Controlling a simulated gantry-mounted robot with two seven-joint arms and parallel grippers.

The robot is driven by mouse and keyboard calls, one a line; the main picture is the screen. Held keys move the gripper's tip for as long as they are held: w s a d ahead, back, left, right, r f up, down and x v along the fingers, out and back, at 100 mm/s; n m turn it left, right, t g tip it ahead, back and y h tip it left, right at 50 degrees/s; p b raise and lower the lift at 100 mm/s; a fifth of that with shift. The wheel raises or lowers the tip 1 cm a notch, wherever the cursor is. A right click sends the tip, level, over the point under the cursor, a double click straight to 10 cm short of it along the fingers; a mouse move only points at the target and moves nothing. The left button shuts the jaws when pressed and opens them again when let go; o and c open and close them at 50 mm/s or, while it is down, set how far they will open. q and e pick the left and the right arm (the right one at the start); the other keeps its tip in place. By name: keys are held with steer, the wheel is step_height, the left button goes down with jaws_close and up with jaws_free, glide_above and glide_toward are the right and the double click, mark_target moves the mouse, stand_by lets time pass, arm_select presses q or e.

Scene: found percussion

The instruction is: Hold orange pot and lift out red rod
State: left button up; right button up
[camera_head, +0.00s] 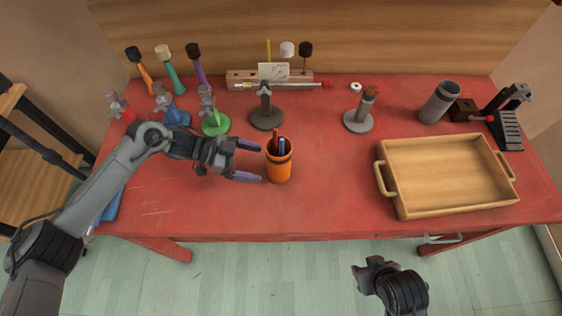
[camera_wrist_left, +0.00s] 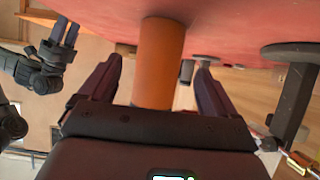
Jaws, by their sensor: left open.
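The orange pot (camera_head: 278,165) stands upright near the front middle of the red table. The red rod (camera_head: 274,134) sticks up out of it beside a blue rod (camera_head: 282,146). My left gripper (camera_head: 248,162) is open just left of the pot, its fingers pointing toward it. In the left wrist view the pot (camera_wrist_left: 158,60) shows between the two spread fingers, with no clear contact; the rods are hidden there. My right gripper (camera_wrist_left: 64,32) shows empty in the left wrist view, fingers apart; in the head view its arm is off the table's front.
A wooden tray (camera_head: 447,172) lies on the right. Several clamps, including a green-based one (camera_head: 215,123), stand behind my left arm. A dark-based stand (camera_head: 266,117) is just behind the pot. A grey-based stand (camera_head: 358,120) is farther right. The table between pot and tray is clear.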

mark_target(269, 166)
arm_select(q)
steer(key=b+x, duration=0.1)
steer(key=x, duration=0.4)
steer(key=shift+d+f+b, duration=0.1)
steer(key=shift+d+b, duration=0.1)
steer(key=shift+b, duration=0.15)
steer(key=shift+x, duration=1)
arm_select(e)
steer(key=shift+f, duration=1.25)
arm_select(q)
steer(key=c, duration=0.7)
steer(key=shift+o, duration=0.2)
